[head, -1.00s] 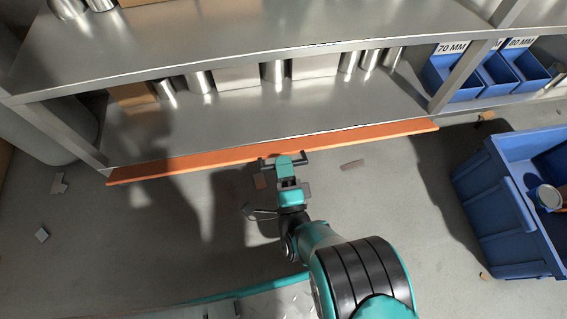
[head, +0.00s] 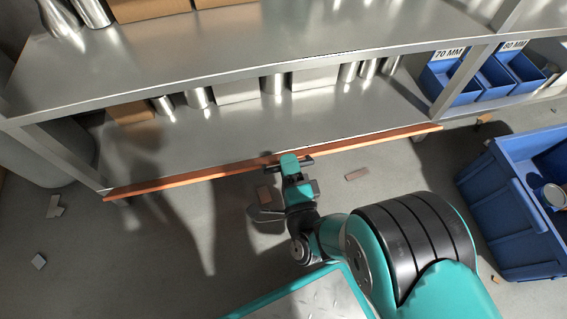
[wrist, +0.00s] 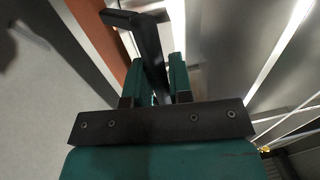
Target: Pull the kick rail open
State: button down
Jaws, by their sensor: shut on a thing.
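The kick rail (head: 200,174) is a long orange-brown strip along the front of the low shelf. The fingers hide part of the handle.
Steel shelving (head: 250,62) holds metal cylinders and boxes. Blue bins (head: 452,82) stand on the shelf at right. A large blue crate (head: 515,225) with a can stands on the floor at right. Small scraps (head: 357,174) lie on the floor. Floor left of my arm is mostly clear.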

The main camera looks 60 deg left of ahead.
jog(key=c, duration=1.1)
grip_release()
jog(key=shift+r, duration=0.2)
jog(key=shift+r, duration=0.1)
jog(key=o, duration=0.6)
notch_tip(320, 180, up, 9)
jog(key=p, duration=0.6)
jog(key=shift+a, duration=0.1)
notch_tip(320, 180, up, 2)
jog(key=shift+r+p, duration=0.2)
jog(key=shift+p, duration=0.5)
jog(key=c, duration=0.6)
notch_tip(320, 180, up, 8)
jog(key=p, duration=0.4)
jog(key=shift+w+r, duration=0.1)
jog(key=shift+r, duration=0.1)
jog(key=shift+r, duration=0.1)
